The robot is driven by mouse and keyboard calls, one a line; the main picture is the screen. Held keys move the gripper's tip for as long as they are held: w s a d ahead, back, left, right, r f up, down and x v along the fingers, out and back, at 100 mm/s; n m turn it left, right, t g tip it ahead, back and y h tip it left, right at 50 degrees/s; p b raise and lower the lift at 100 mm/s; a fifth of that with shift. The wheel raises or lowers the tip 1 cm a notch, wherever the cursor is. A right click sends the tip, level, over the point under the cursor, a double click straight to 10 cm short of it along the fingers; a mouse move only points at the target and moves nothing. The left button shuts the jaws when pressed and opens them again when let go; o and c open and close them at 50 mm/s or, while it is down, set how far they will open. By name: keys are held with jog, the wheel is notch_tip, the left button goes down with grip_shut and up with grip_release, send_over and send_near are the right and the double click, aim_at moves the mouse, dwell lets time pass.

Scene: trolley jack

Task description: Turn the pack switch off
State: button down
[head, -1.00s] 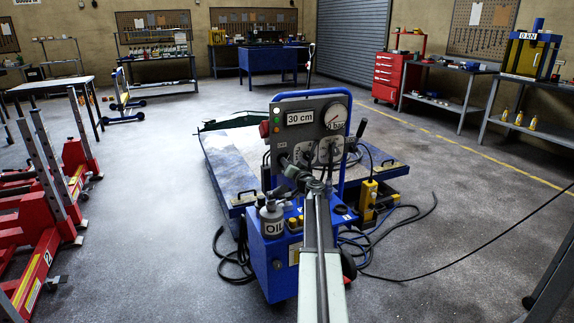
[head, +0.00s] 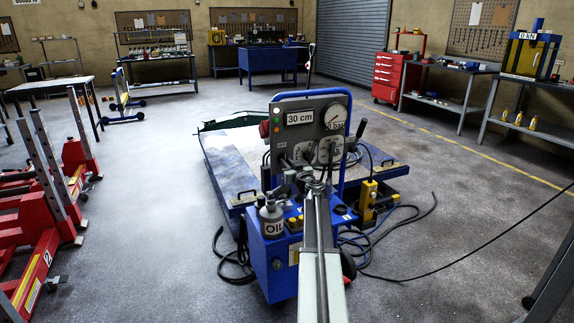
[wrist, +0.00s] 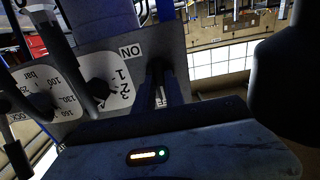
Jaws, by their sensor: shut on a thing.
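The grey control panel (head: 285,135) stands upright on the blue jack pack (head: 270,255) and carries a "30 cm" display, a gauge near "0 bar" and round dials. My gripper (head: 298,176) is at the panel's lower left. In the wrist view my gripper (wrist: 160,85) is shut on a dark part of the panel beside the word "ON", which I take to be the pack switch. The fingers and shadow hide most of it, so its setting cannot be told. A dial marked 1, 2, 3 (wrist: 112,88) is to its left.
An oil can (head: 270,218) stands on the pack's top at the left. Dark hoses (head: 235,262) lie on the floor around the pack. A low platform (head: 225,165) is behind it. Red lifting gear (head: 40,235) stands at the left. The floor at the right is mostly clear.

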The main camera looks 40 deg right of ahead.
dwell(0.4)
jog(key=c, duration=1.4)
grip_release()
jog(key=v, duration=0.7)
jog(key=shift+s+a, duration=0.15)
jog(key=shift+s, duration=0.2)
